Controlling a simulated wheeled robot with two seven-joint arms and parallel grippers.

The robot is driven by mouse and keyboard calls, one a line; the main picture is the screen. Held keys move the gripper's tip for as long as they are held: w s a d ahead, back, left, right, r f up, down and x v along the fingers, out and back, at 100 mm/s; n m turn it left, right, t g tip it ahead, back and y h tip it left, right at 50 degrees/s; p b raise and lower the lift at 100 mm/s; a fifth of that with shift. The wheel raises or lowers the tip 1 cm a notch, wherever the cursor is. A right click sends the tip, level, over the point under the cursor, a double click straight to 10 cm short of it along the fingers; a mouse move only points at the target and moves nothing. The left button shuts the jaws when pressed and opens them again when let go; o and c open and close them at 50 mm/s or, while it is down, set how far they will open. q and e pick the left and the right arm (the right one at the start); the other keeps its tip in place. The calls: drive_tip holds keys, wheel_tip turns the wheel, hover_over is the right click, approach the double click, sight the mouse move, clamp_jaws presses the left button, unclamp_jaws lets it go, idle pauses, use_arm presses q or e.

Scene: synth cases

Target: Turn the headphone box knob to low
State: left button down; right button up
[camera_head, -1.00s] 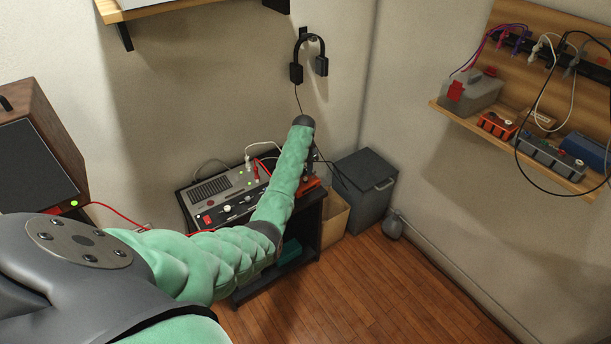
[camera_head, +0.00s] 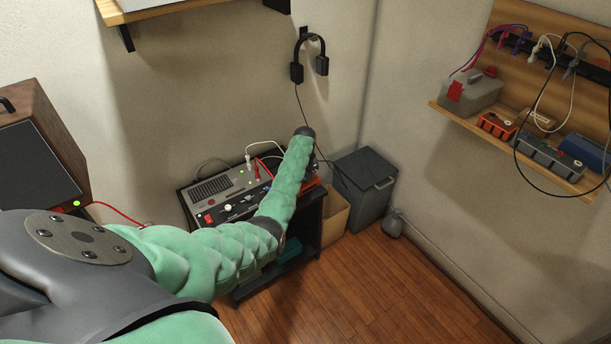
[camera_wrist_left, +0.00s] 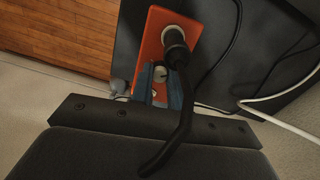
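The headphone box is an orange box (camera_wrist_left: 152,48) in the left wrist view, with a black plug (camera_wrist_left: 174,37) in its face and a small pale round knob (camera_wrist_left: 160,74) below the plug. The blue fingers of my left gripper (camera_wrist_left: 160,84) are apart, one on each side of the knob; I cannot tell whether they touch it. A black cable runs from the plug across the view, in front of the gripper. In the head view only part of the orange box (camera_head: 309,184) shows beside my left forearm, which hides the gripper. My right gripper is not in view.
The box is at the right end of a dark stand beside a grey control panel (camera_head: 212,189) with switches and cables. Headphones (camera_head: 297,72) hang on the wall above. A dark bin (camera_head: 362,190) and a cardboard box (camera_head: 335,216) stand to the right. The wooden floor in front is clear.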

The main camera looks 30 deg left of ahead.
use_arm(q)
drive_tip(key=shift+n, duration=0.3)
drive_tip(key=shift+p, duration=0.4)
drive_tip(key=n+p, duration=0.3)
drive_tip(key=n, duration=0.3)
drive_tip(key=n+p, duration=0.1)
drive_tip(key=n, duration=0.2)
drive_tip(key=n+p, duration=0.1)
drive_tip(key=n, duration=0.2)
drive_tip(key=shift+n+t, duration=0.3)
drive_tip(key=shift+n, duration=0.1)
drive_tip(key=n, duration=0.2)
drive_tip(key=shift+n, duration=0.3)
drive_tip(key=n, duration=0.4)
drive_tip(key=shift+d+p, duration=0.1)
drive_tip(key=shift+p, duration=0.3)
drive_tip(key=shift+n, duration=1.9)
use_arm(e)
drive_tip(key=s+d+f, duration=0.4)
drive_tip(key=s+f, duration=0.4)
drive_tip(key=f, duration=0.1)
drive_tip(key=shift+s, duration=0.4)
use_arm(q)
drive_tip(key=shift+y, duration=0.3)
